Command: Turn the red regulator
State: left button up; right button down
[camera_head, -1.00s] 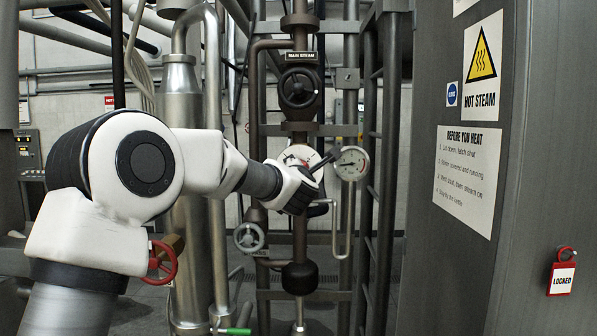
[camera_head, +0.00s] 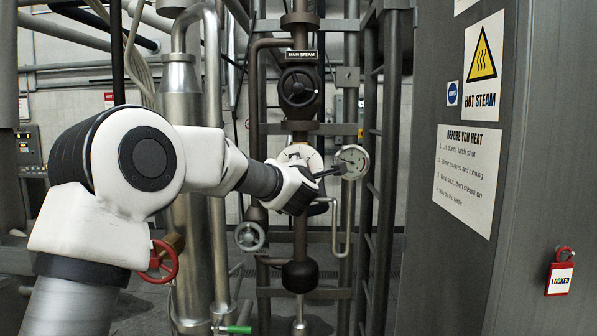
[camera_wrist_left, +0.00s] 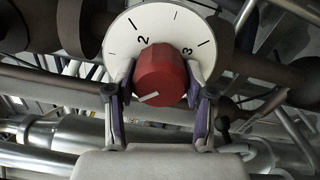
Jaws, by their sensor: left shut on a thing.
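The red regulator (camera_wrist_left: 161,76) is a round knob on a white dial plate (camera_wrist_left: 121,40) marked with numbers, 2 and 3 among them. A white pointer mark on the knob faces the lower left in the wrist view. My left gripper (camera_wrist_left: 160,84) is shut on the knob, one finger on each side. In the head view the left gripper (camera_head: 318,174) is in front of the dial (camera_head: 301,153) on the brown steam pipe and hides the knob. My right gripper is not in view.
A pressure gauge (camera_head: 352,162) is close right of the gripper. A black MAIN STEAM handwheel (camera_head: 298,87) is above, a grey handwheel (camera_head: 249,236) below left. A red handwheel (camera_head: 164,262) is beside my arm. A grey cabinet (camera_head: 418,215) with a red padlock (camera_head: 561,272) stands right.

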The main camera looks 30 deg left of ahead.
pick_arm(q)
jog(key=o, duration=1.2)
jog(key=shift+c, duration=0.2)
jog(key=v, duration=1.2)
jog(key=shift+w+f, duration=0.1)
jog(key=shift+f, duration=0.05)
